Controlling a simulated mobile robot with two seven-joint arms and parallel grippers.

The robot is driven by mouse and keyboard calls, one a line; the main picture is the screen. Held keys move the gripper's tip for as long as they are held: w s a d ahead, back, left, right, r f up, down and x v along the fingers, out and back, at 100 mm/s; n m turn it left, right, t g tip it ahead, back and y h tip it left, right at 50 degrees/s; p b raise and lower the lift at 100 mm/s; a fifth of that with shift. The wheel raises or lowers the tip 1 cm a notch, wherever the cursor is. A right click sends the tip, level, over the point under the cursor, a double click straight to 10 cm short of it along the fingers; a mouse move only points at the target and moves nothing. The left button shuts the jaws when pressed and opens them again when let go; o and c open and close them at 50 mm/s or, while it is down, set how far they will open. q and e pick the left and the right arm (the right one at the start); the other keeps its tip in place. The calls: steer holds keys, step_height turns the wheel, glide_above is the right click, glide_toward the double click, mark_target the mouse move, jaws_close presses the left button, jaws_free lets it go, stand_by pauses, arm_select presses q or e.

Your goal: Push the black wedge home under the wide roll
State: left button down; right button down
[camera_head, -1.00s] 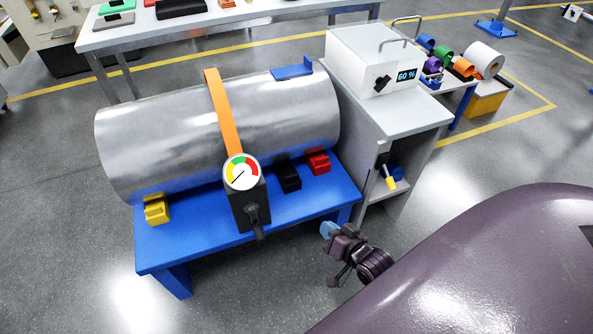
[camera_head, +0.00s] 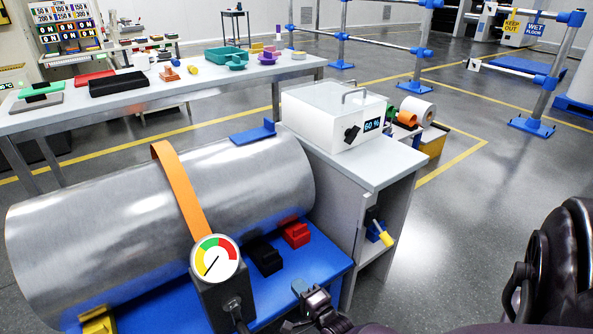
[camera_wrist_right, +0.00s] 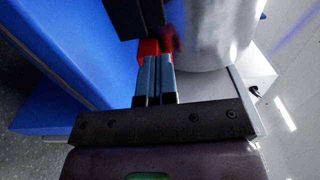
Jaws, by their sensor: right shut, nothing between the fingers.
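The wide roll (camera_head: 130,225) is a big shiny metal cylinder lying on a blue bench (camera_head: 325,262), with an orange strap (camera_head: 180,190) around it. The black wedge (camera_head: 265,256) sits on the bench at the roll's front side, between the gauge box and a red wedge (camera_head: 296,233). I cannot tell if it touches the roll. My right gripper (camera_head: 300,286) is shut and empty, to the right of and nearer than the black wedge. In the right wrist view its fingers (camera_wrist_right: 153,78) point toward the red wedge (camera_wrist_right: 148,48), with dark shapes beyond. My left gripper is out of view.
The gauge box (camera_head: 215,290) with its handle stands left of the black wedge. A yellow wedge (camera_head: 100,322) is at the lower left. A grey cabinet (camera_head: 385,172) with a white box (camera_head: 330,115) stands right of the bench.

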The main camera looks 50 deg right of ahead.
mark_target(273, 256)
steer(key=b+x, duration=0.1)
steer(key=x, duration=0.3)
steer(key=b+x, duration=0.1)
steer(key=x, duration=0.4)
steer(key=shift+w+f, duration=0.25)
steer(key=shift+w, duration=0.05)
steer(key=shift+w+d, duration=0.15)
steer(key=shift+w, duration=0.4)
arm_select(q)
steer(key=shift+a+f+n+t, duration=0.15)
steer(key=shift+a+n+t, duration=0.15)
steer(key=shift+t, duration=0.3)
arm_select(e)
steer(key=shift+w+r, duration=0.2)
arm_select(q)
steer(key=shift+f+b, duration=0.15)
steer(key=shift+b, duration=0.15)
arm_select(e)
steer(key=shift+w, duration=0.1)
